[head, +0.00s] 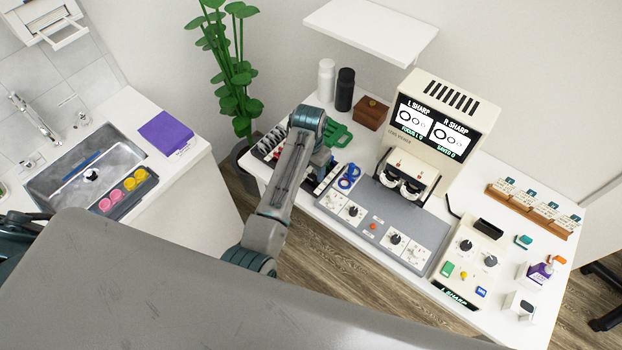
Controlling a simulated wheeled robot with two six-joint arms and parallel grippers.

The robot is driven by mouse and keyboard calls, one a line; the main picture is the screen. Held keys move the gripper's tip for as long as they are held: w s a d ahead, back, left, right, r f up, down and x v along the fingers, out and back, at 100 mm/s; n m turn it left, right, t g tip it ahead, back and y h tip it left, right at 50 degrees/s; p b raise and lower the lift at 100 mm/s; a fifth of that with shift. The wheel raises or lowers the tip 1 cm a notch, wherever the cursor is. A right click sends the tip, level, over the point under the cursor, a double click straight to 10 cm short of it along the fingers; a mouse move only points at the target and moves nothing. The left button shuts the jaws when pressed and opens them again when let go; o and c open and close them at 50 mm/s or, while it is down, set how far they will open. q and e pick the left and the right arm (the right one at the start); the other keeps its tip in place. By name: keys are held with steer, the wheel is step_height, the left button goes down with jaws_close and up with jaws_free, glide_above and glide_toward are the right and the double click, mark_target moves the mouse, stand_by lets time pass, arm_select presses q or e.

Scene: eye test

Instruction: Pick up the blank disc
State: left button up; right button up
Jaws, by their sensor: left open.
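I cannot pick out the blank disc for sure. A dark rack (268,146) with several small pale and coloured pieces stands at the left end of the white table, and the disc may be among them or behind my arm. My left gripper (321,168) points down over the table's left part, just right of the rack, and is open. My own arm and wrist hide much of it, and nothing shows between its fingers. My right gripper is not in view.
Near my left gripper lie a green object (339,134) and a blue ringed object (349,176). A grey control panel (385,222) and a cream screen machine (447,100) stand to the right. Bottles (345,89) and a brown box (371,113) stand behind. A shelf (370,28) overhangs.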

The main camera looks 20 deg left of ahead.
mark_target(311, 176)
arm_select(q)
steer(key=f, duration=0.1)
steer(key=f+p, duration=0.1)
steer(key=f, duration=0.1)
steer(key=shift+s+d+f+p, duration=0.1)
steer(key=shift+d+f+p, duration=0.05)
steer(key=shift+d+p, duration=0.15)
steer(key=shift+f, duration=0.5)
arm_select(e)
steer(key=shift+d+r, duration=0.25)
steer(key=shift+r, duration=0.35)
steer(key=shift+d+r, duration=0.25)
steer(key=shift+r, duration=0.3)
arm_select(q)
steer(key=c, duration=1)
steer(key=shift+c, duration=0.3)
steer(key=shift+r, duration=0.1)
